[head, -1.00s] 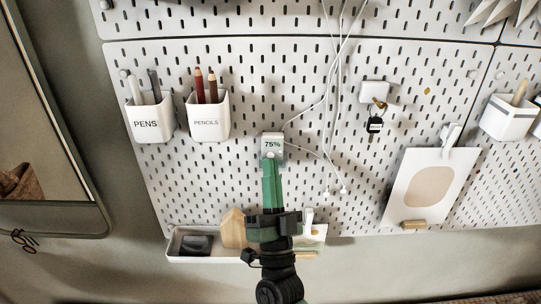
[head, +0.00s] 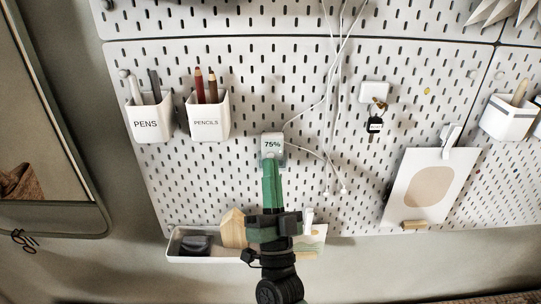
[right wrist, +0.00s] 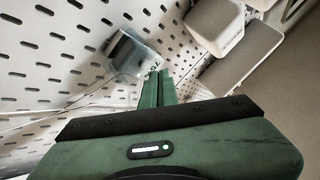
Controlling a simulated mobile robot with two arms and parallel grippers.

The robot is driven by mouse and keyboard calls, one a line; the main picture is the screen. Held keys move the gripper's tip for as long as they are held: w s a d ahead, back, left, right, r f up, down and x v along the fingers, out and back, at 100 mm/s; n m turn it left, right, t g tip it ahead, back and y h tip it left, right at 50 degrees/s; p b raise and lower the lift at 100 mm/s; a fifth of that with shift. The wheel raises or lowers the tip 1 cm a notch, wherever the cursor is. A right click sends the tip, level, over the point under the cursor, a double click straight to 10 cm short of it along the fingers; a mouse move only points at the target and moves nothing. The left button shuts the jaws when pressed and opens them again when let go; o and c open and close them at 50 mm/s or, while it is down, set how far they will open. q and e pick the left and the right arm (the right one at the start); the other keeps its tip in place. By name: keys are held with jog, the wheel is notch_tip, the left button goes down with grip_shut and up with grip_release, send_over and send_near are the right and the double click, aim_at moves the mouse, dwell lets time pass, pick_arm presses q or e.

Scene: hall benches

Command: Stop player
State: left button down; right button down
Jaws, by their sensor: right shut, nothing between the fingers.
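The player (head: 272,143) is a small pale box with a "75%" display, fixed on the white pegboard with white earphone cords running from it. In the right wrist view the player (right wrist: 128,54) is beyond the fingertips, its display seen at a slant. My right gripper (head: 270,160) is shut and empty, its green fingertips at the lower part of the player's front. In the right wrist view the gripper (right wrist: 157,76) has its fingers together near the player; whether they touch it I cannot tell. The fingertips hide the player's lower front. My left gripper is not in view.
A pens cup (head: 150,122) and a pencils cup (head: 207,121) hang to the left. A white tray (head: 192,258) sits below, partly behind my arm. A key (head: 375,125) and a clipped card (head: 428,188) hang to the right. Earphone cords (head: 318,150) hang beside the player.

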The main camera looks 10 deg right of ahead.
dwell(0.3)
jog(key=shift+w+d, duration=0.1)
jog(key=shift+w, duration=0.3)
jog(key=shift+w+d+r, duration=0.1)
jog(key=shift+w, duration=0.25)
dwell(1.3)
jog(key=shift+y, duration=0.3)
jog(key=shift+s+f, duration=0.3)
jog(key=shift+f, duration=0.15)
jog(key=shift+s, duration=0.2)
jog(key=shift+r, duration=0.1)
jog(key=s, duration=0.2)
jog(key=s+a, duration=0.1)
jog(key=s, duration=0.2)
jog(key=shift+a+r+p, duration=0.1)
jog(key=shift+a+p, duration=0.05)
jog(key=shift+p, duration=0.2)
